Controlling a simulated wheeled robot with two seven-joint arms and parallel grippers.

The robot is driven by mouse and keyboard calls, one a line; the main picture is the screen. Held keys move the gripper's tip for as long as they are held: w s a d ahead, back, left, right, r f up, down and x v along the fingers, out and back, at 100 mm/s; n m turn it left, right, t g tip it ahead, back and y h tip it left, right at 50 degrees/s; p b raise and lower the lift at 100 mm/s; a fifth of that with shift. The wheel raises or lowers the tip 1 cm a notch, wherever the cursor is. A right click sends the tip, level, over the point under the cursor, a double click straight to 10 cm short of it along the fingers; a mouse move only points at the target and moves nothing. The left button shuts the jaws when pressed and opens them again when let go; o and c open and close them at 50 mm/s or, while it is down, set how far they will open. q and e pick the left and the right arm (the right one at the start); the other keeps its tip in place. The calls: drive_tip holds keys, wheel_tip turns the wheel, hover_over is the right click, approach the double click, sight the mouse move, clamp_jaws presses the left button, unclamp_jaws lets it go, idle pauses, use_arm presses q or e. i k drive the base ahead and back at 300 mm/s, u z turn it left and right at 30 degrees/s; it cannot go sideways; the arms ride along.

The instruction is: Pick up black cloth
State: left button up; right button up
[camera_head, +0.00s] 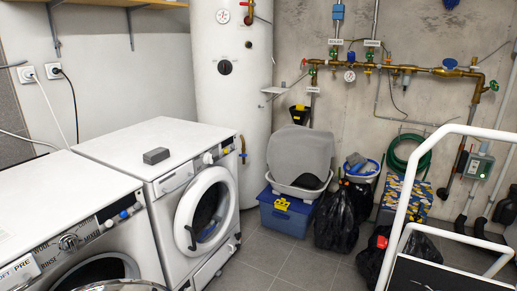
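I cannot pick out a black cloth with certainty. The dark things in view are a shiny black bag (337,222) on the floor by the blue crate, and a black heap (372,262) with a red item on it, behind the white tubular frame. The inside of the second washing machine (122,146) looks dark behind its round door (206,210); I cannot tell what is in there. Neither of my grippers shows in this view.
A front washing machine (50,212) fills the lower left. A small grey block (156,156) lies on the second machine. A blue crate (286,212) stands by the white tank (232,70). A white tubular frame (399,215) blocks the right. Tiled floor (280,262) is free in the middle.

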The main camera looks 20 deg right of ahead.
sight(153, 157)
drive_tip(key=z, duration=0.75)
drive_tip(key=i, duration=0.95)
drive_tip(key=u, duration=1.25)
